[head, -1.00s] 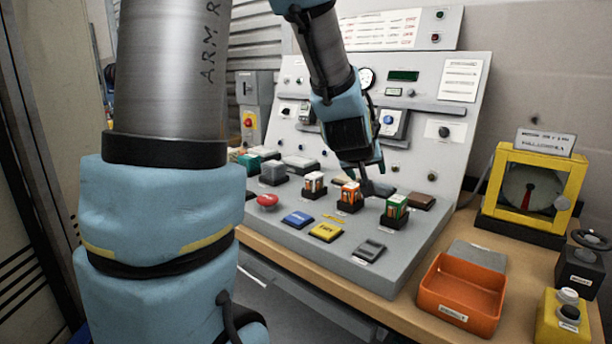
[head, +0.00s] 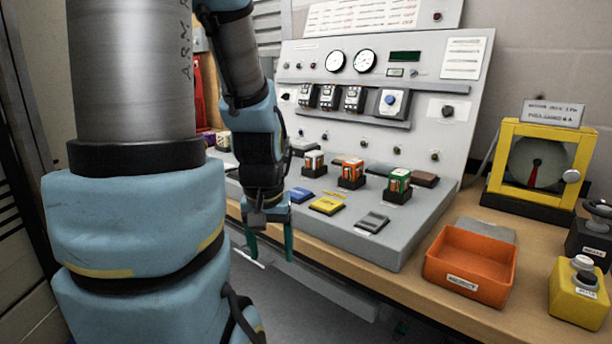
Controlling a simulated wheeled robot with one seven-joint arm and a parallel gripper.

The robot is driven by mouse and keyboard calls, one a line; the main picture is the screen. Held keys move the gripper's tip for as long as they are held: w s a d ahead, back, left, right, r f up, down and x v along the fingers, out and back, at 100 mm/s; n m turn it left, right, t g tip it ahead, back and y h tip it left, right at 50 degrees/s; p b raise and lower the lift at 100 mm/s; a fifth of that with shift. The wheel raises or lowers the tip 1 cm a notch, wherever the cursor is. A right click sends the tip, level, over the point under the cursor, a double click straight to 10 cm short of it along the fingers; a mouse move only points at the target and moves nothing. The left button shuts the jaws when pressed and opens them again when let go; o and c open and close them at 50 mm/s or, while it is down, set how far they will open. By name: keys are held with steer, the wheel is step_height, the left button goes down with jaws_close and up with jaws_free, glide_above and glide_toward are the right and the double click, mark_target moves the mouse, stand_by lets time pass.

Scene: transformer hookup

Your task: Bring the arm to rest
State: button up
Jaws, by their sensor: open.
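My gripper (head: 268,238) hangs pointing down at the left front of the grey control desk (head: 350,240), by its front edge. Its jaws are open, and I see nothing held between them. My arm folds in from the left and hides the left part of the desk.
An orange tray (head: 470,262) sits on the wooden bench, right of the desk. A yellow-framed gauge (head: 537,166) and a yellow button box (head: 578,300) stand farther right. The upright panel (head: 384,70) with dials rises behind the desk. Open floor shows below the bench.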

step_height(320, 180, down, 4)
steer(key=b, duration=0.3)
step_height(320, 180, up, 17)
steer(key=p, duration=1.7)
steer(key=shift+s+f, duration=0.15)
steer(key=shift+s, duration=0.15)
steer(key=shift+c, duration=0.2)
